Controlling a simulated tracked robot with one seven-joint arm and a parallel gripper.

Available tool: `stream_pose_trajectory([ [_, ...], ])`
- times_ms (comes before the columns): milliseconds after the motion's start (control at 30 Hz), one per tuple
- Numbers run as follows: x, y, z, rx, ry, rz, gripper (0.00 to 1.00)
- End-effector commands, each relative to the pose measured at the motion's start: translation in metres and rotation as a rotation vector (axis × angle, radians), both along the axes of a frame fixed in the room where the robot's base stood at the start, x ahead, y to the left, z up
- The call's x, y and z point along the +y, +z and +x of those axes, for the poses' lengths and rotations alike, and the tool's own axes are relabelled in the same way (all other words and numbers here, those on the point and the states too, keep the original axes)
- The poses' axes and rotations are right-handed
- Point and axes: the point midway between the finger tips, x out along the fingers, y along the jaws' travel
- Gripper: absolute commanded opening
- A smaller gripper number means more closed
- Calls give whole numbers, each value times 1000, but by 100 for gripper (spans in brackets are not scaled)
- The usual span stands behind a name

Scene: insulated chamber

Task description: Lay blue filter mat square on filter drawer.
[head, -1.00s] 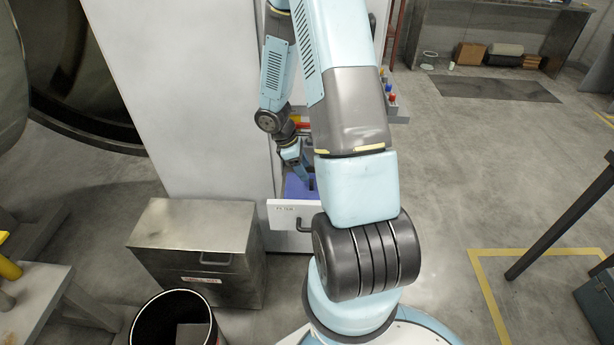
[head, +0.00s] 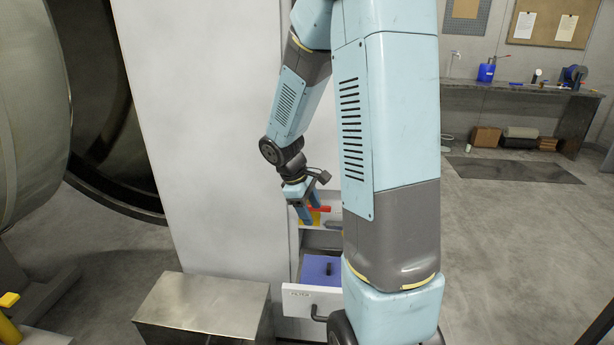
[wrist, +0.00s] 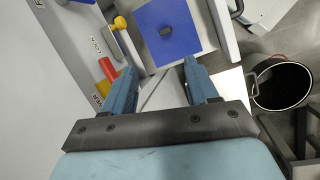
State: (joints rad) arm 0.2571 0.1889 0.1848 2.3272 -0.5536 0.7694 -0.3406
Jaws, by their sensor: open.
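The blue filter mat (head: 319,268) lies in the open filter drawer (head: 300,293) of the white cabinet. In the wrist view the mat (wrist: 176,46) looks flat, its edges roughly parallel to the drawer front (wrist: 226,30), with a small dark grip or slot near its middle. Pale drawer surface shows along its near side. My gripper (head: 309,215) is above the drawer, apart from the mat. In the wrist view my gripper (wrist: 160,76) is open, with nothing between its fingers. My arm hides the drawer's right part in the head view.
Red (wrist: 108,68) and yellow (wrist: 121,23) handles stick out of the cabinet face close to my gripper. A metal chest (head: 205,305) stands left of the drawer. A black bin (wrist: 281,84) is at right in the wrist view. A workbench (head: 520,90) stands far back.

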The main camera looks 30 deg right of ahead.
Motion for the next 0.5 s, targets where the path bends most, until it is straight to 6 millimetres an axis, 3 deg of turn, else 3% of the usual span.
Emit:
stream_pose_trajectory([
  [100,9,34,-11,-79,-67,2,58],
  [500,44,125,-62,-325,-293,85,58],
])
